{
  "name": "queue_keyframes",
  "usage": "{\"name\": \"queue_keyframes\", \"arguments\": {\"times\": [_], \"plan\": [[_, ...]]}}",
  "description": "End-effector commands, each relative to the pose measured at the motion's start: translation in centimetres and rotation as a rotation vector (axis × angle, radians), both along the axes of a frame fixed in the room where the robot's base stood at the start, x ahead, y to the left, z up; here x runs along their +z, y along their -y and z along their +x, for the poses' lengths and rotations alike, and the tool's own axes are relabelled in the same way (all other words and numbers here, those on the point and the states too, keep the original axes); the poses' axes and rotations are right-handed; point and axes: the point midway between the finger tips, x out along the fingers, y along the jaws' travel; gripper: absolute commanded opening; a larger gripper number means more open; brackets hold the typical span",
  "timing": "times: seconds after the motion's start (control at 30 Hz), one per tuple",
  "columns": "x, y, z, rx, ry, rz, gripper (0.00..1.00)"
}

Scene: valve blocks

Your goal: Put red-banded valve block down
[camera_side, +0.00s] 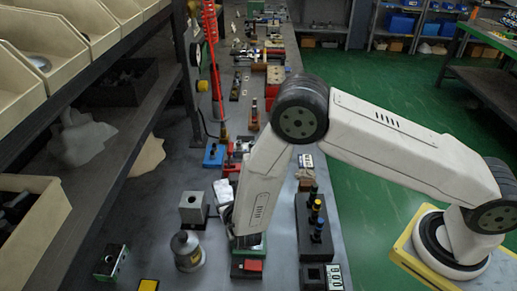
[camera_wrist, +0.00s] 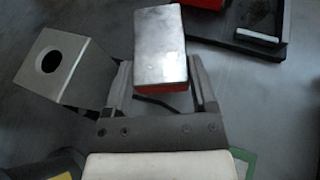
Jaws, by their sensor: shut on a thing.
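The red-banded valve block (camera_wrist: 158,42) has a silvery top, and red shows low on its side in the wrist view. It sits between the two dark fingers of my gripper (camera_wrist: 161,72), which is shut on it. In the side view the pale block (camera_side: 223,190) shows at the end of my gripper (camera_side: 228,212), over the grey bench. My arm's white link hides part of the gripper there. I cannot tell whether the block's underside touches the bench.
A grey block with a round hole (camera_side: 193,208) stands close on the left; it also shows in the wrist view (camera_wrist: 65,68). A black rack with coloured knobs (camera_side: 315,232) stands right. A black fixture (camera_wrist: 235,38) lies beyond the block.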

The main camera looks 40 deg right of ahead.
Motion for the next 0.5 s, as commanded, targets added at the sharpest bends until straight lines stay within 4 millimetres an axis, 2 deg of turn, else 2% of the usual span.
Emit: {"name": "queue_keyframes", "arguments": {"times": [0.5], "plan": [[-1.01, -0.03, 0.06, 0.001, 0.002, 0.0, 0.0]]}}
